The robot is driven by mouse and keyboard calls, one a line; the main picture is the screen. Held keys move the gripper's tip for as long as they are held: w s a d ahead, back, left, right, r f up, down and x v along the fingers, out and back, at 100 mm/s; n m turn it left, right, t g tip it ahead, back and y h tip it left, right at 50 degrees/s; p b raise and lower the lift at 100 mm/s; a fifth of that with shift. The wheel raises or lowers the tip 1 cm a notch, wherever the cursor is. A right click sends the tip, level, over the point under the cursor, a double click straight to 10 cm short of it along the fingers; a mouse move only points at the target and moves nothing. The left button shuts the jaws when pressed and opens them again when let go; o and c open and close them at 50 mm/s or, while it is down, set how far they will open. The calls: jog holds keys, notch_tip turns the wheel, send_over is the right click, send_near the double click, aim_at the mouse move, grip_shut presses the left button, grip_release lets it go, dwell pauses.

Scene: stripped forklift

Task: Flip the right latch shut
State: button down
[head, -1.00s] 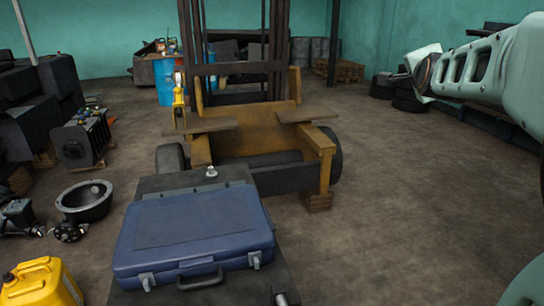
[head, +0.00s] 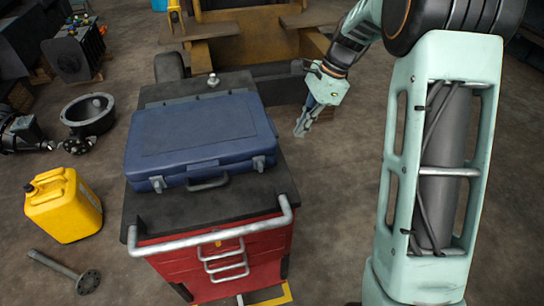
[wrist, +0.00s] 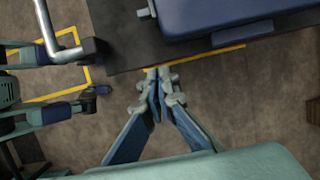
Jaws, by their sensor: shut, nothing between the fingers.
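A closed blue case (head: 200,135) lies on the dark top of a red tool cart. Its right latch (head: 259,163) is a small grey piece on the front edge, right of the handle (head: 208,184); its flap position is too small to tell. The left latch (head: 157,184) is on the same edge. In the wrist view a grey latch (wrist: 146,12) shows at the case's (wrist: 225,18) left end. My gripper (head: 301,131) is shut and empty, to the right of the case and apart from it. Its fingertips (wrist: 158,73) meet beside the cart top's edge.
The red cart (head: 215,265) has a grey push bar (head: 215,232) in front of the case. A yellow can (head: 64,205) and a metal rod with a flange (head: 70,270) lie on the floor at left. A forklift (head: 245,40) stands behind.

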aim_at(259, 165)
jog(key=shift+s+a+f+g, duration=0.15)
jog(key=shift+s+a+g, duration=0.15)
jog(key=shift+s+a, duration=0.2)
jog(key=p+x, duration=0.1)
jog(key=x, duration=0.9)
jog(key=shift+s+a, duration=0.1)
jog(key=shift+a, duration=0.05)
jog(key=shift+s+a+p, duration=0.15)
jog(key=shift+a+p, duration=0.05)
jog(key=shift+a, duration=0.4)
jog(key=shift+s+a+p, duration=0.15)
jog(key=shift+a, duration=0.5)
jog(key=shift+s+a, duration=0.15)
jog(key=shift+a, duration=0.5)
jog(key=shift+a, duration=0.1)
